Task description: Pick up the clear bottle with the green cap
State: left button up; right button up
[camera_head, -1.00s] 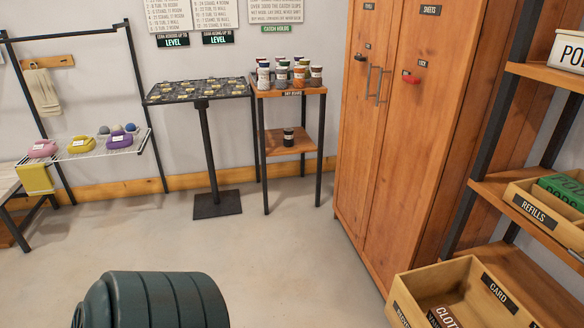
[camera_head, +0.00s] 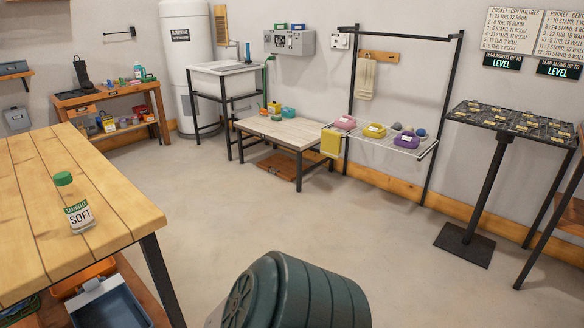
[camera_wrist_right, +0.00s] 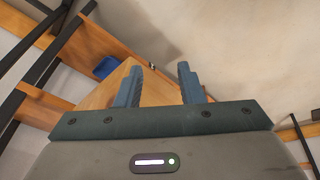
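A clear bottle with a green cap (camera_head: 72,197) stands upright on the wooden table (camera_head: 120,212) at the left of the head view. Its label reads SOFT under a green band. My right gripper (camera_wrist_right: 158,88) shows in the right wrist view with its two fingers apart and nothing between them. No gripper shows in the head view, so my right gripper's distance from the bottle cannot be told. My left gripper is not in view.
Grey and orange bins (camera_head: 108,300) sit under the wooden table. A low slatted bench (camera_head: 280,130), a wire rack (camera_head: 380,139) and a black stand (camera_head: 484,190) line the back wall. The concrete floor (camera_head: 245,215) between is clear.

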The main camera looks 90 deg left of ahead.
aim_at(74, 206)
jog(key=u, duration=4.1)
